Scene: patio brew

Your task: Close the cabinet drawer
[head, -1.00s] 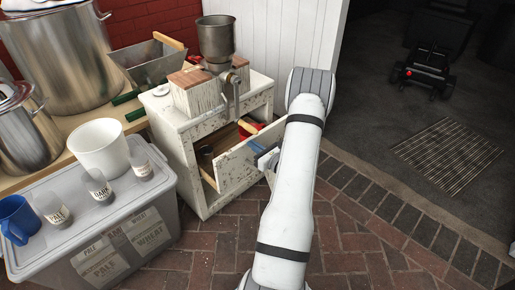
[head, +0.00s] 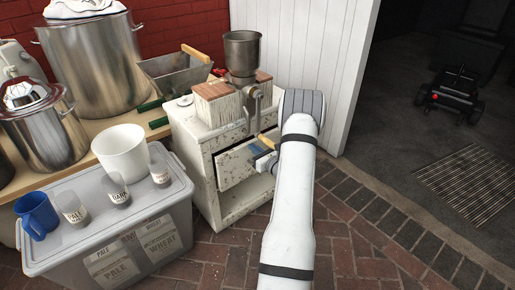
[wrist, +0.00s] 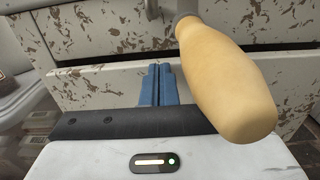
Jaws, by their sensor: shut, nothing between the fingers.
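The cabinet (head: 206,166) is white with chipped paint and stands in the middle of the head view. Its drawer front (head: 232,169) is pushed most of the way in, with a narrow dark gap above it. In the wrist view the drawer front (wrist: 85,85) lies just below the upper cabinet panel (wrist: 110,35). My gripper (wrist: 157,68) has its blue fingers together and empty, against or very close to the drawer front; contact is hard to tell. In the head view my gripper (head: 260,151) is partly hidden by my arm.
The grain mill (head: 242,52) stands on the cabinet. Its crank's wooden handle (wrist: 225,85) hangs very close over my gripper. A lidded grey bin (head: 110,235) with cups stands at left. A white wall (head: 310,50) stands behind; brick floor lies open at right.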

